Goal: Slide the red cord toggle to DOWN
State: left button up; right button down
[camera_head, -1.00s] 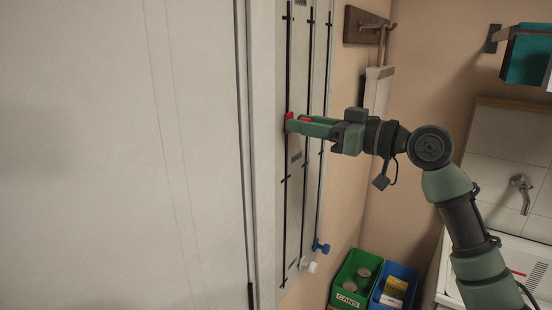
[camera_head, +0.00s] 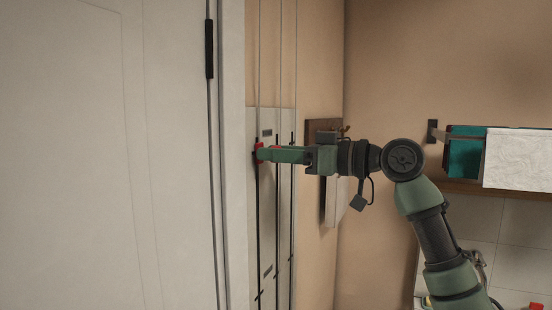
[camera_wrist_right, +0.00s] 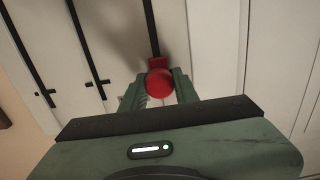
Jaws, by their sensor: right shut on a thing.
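The red cord toggle (camera_head: 258,148) sits on the leftmost dark slot of the pale wall panel (camera_head: 272,205), close to the panel's upper label plate. My right gripper (camera_head: 262,154) reaches in from the right and is shut on the toggle. In the right wrist view the red toggle (camera_wrist_right: 159,83) shows as a round knob between the two green fingertips (camera_wrist_right: 158,94), with the dark slot running up behind it. The fingers hide part of the toggle. My left gripper is not in view.
Two more dark slots with cords run beside it on the panel. A door with a black handle (camera_head: 209,48) stands to the left. A wooden wall board (camera_head: 322,128) is close to the right, partly behind my gripper. A rack (camera_head: 452,133) with a white cloth (camera_head: 517,158) hangs farther right.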

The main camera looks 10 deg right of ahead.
jog(key=shift+f, duration=0.2)
jog(key=c, duration=1.1)
grip_release()
jog(key=shift+s+d+b, duration=0.15)
jog(key=shift+d+b, duration=0.15)
jog(key=shift+b, duration=0.1)
jog(key=b+v, duration=0.3)
jog(key=v, duration=0.4)
jog(key=shift+b, duration=0.3)
